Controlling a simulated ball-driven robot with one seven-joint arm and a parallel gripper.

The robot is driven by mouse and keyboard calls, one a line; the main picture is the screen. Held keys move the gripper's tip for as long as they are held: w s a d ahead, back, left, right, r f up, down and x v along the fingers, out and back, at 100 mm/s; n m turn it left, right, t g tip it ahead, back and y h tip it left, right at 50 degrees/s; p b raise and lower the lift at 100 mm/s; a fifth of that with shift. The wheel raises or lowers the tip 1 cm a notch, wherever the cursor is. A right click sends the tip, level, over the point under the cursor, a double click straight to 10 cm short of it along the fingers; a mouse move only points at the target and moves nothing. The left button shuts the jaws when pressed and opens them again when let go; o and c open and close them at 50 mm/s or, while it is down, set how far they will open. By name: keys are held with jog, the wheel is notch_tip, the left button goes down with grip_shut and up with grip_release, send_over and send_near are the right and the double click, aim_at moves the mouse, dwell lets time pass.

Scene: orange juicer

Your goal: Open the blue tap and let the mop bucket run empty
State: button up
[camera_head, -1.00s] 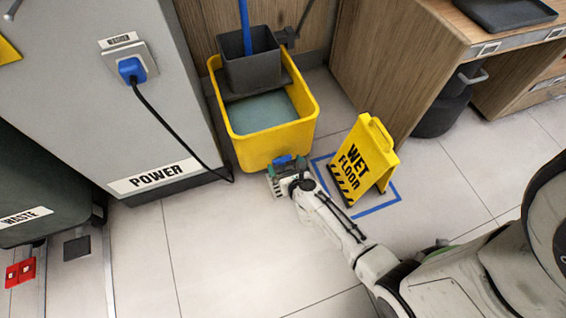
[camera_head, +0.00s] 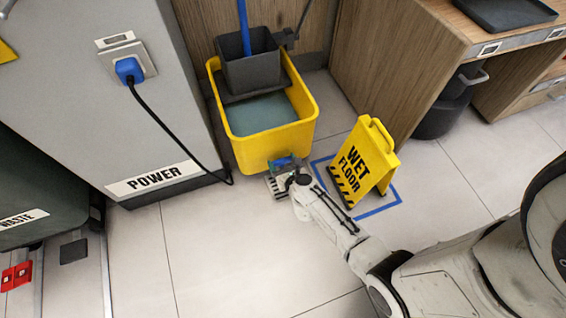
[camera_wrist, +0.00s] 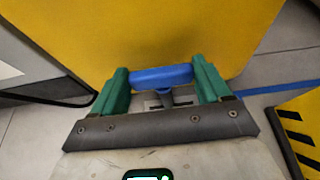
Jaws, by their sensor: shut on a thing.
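The yellow mop bucket (camera_head: 262,151) stands against the wooden wall with grey-blue water (camera_head: 262,113) in it. The blue tap (camera_wrist: 160,75) sits low on the bucket's front. In the wrist view its blue handle lies crosswise between the two green fingers. My gripper (camera_head: 283,167) is at the foot of the bucket and shut on the handle; it also shows in the wrist view (camera_wrist: 161,84). In the head view my gripper partly covers the tap. I cannot see any water flowing out.
A yellow wet floor sign (camera_head: 362,163) stands just right of my arm inside a blue floor outline (camera_head: 378,211). A grey power cabinet (camera_head: 158,110) with a plugged-in cable (camera_head: 181,133) is on the left. The tiled floor in front is clear.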

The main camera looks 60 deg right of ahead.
jog(key=shift+c, duration=1.3)
jog(key=shift+d+n+t+y, duration=0.1)
jog(key=shift+n+t+y, duration=0.4)
jog(key=shift+n+y, duration=0.3)
jog(key=o, duration=1)
jog(key=shift+s, duration=0.15)
jog(key=p+v, duration=0.3)
jog(key=v, duration=0.7)
jog(key=shift+s+a+r, duration=0.2)
jog(key=shift+r, duration=0.05)
jog(key=shift+c, duration=0.4)
